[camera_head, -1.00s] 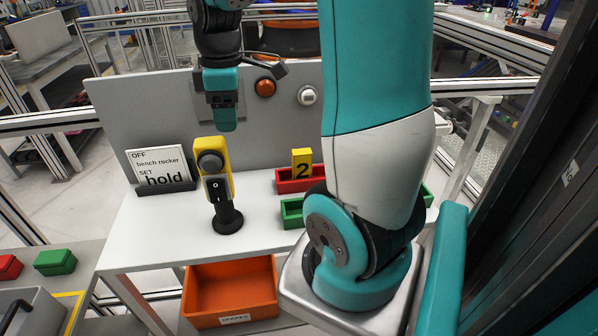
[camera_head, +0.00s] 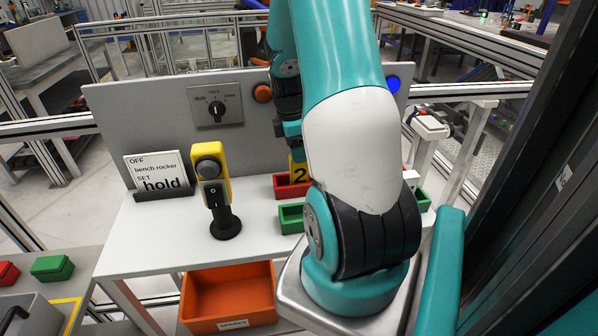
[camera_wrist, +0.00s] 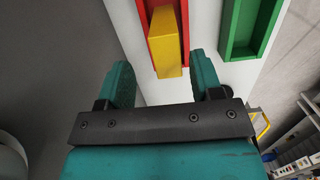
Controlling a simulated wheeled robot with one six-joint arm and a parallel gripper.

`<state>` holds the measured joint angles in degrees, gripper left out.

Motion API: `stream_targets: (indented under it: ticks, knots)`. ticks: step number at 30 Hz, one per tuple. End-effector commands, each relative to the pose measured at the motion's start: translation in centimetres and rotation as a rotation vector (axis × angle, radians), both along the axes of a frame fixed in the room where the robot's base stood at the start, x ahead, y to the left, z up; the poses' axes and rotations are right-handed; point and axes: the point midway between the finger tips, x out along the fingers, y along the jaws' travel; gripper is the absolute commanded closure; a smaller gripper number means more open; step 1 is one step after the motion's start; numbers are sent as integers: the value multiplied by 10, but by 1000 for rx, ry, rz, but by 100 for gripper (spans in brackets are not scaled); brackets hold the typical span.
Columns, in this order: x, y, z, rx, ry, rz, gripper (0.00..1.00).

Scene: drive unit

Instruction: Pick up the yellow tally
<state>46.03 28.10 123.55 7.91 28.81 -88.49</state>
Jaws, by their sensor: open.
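The yellow tally (camera_head: 298,172), marked with a black 2, stands in a red bin (camera_head: 284,190) on the white bench. The wrist view shows the tally (camera_wrist: 163,45) in the red bin (camera_wrist: 183,12), beyond my fingertips and roughly between them. My gripper (camera_wrist: 162,78) is open and empty, its two teal fingers apart and not touching the tally. In the head view my gripper (camera_head: 292,140) is just above the tally, partly hidden by my own arm.
A green bin (camera_head: 290,219) stands in front of the red bin. A yellow switch post (camera_head: 212,180) and a sign (camera_head: 158,174) stand to the left. The back panel carries a rotary switch (camera_head: 216,112), an orange button (camera_head: 262,93) and a blue-lit button (camera_head: 393,83).

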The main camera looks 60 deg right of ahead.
Motion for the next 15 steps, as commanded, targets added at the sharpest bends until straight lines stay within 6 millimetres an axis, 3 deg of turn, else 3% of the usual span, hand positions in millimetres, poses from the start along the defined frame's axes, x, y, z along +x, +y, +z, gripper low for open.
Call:
stream_targets:
  ticks: [15]
  knots:
    - [-10,2,-54,1,0,-1,40]
